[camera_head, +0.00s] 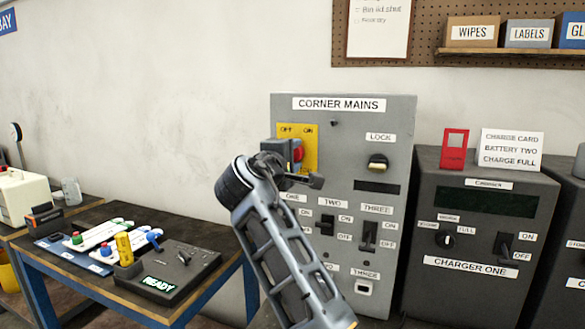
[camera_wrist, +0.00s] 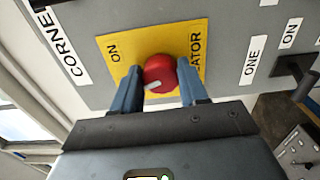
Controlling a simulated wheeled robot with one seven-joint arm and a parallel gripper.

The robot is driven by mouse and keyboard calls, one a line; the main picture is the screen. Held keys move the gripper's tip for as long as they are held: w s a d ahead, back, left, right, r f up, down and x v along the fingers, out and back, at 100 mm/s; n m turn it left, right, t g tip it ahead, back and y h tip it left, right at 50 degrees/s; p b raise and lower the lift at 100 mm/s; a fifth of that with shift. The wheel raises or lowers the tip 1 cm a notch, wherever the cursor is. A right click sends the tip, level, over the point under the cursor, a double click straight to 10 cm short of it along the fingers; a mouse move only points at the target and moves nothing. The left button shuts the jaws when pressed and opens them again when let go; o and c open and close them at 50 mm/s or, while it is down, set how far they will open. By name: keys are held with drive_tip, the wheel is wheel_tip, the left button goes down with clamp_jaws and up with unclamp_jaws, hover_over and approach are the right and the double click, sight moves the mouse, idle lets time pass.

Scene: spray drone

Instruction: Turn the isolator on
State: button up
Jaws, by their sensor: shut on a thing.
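The isolator is a red rotary knob (camera_wrist: 160,73) on a yellow plate (camera_head: 284,131) at the upper left of the grey "CORNER MAINS" panel (camera_head: 345,130). The plate reads OFF at top left and ON at top right in the head view. My gripper (camera_wrist: 160,85) is shut on the red knob, a blue finger on either side. In the head view my gripper (camera_head: 297,158) covers most of the plate's lower part. In the wrist view the knob's white mark points lower left, away from the word ON; the OFF word is hidden.
Below the knob are switches ONE, TWO (camera_head: 327,223) and THREE (camera_head: 368,236); a LOCK knob (camera_head: 378,162) sits to the right. A charger cabinet (camera_head: 470,230) stands right of the panel. A low table (camera_head: 90,285) with a control box (camera_head: 168,271) stands left.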

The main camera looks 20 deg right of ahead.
drive_tip(key=shift+a+f+m+b, duration=0.1)
drive_tip(key=shift+f+m+b, duration=0.1)
drive_tip(key=shift+m+b, duration=2.75)
drive_tip(key=shift+f+m+b, duration=0.2)
drive_tip(key=shift+m+b, duration=2.3)
drive_tip(key=shift+m, duration=0.75)
drive_tip(key=o, duration=1.1)
drive_tip(key=shift+r, duration=0.15)
drive_tip(key=shift+c, duration=0.2)
drive_tip(key=v, duration=0.7)
drive_tip(key=shift+s+a+b, duration=0.25)
drive_tip(key=shift+b, duration=0.05)
